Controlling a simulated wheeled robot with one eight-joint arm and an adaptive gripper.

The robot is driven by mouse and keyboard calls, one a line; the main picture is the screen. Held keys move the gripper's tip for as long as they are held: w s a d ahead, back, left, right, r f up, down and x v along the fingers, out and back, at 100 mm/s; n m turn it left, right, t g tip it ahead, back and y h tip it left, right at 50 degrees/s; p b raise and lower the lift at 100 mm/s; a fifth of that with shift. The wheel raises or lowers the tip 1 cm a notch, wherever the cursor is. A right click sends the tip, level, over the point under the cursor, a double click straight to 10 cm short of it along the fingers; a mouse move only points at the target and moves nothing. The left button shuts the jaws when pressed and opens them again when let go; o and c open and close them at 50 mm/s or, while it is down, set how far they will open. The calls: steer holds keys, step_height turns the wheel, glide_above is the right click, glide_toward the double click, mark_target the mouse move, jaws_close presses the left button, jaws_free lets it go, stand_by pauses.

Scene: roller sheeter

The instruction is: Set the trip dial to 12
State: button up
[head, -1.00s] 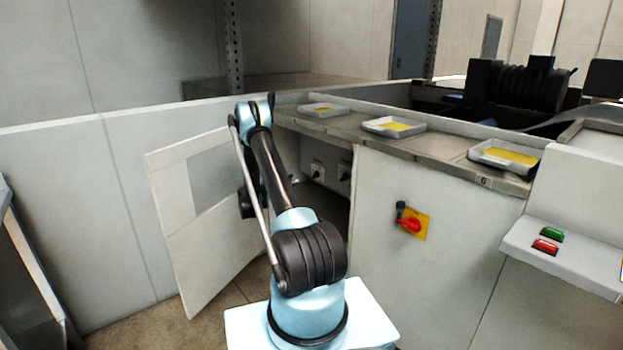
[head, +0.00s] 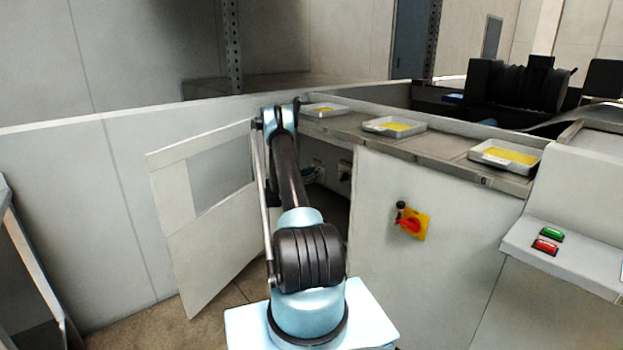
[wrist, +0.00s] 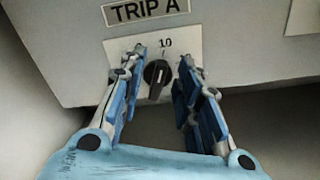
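The trip dial (wrist: 157,74) is a black round knob with a light pointer line, on a white plate (wrist: 122,46) under a "TRIP A" label (wrist: 146,11) in the wrist view. The mark "10" is readable above the knob; other marks are hidden or too small to read. My gripper (wrist: 160,62) is open, with one blue-padded finger on each side of the dial and a gap to it on both sides. In the head view the dials (head: 345,171) inside the cabinet are small, and my arm hides part of them and my fingers.
The cabinet door (head: 205,215) stands open at the left of the opening. A red rotary switch (head: 410,224) on a yellow plate is on the front panel at right. Green (head: 552,235) and red (head: 545,246) buttons and trays (head: 395,126) are further right and above.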

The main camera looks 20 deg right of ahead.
steer(key=shift+d, duration=0.1)
jaws_close()
steer(key=shift+m, duration=0.3)
steer(key=shift+s+d+f+m, duration=0.1)
steer(key=shift+f+m, duration=0.05)
steer(key=shift+m, duration=1.2)
steer(key=shift+s+f+m, duration=0.1)
steer(key=shift+s+m, duration=0.05)
steer(key=shift+m, duration=1.25)
steer(key=shift+s+d+f+m, duration=0.1)
steer(key=shift+f+m, duration=0.05)
steer(key=shift+m, duration=1.2)
jaws_free()
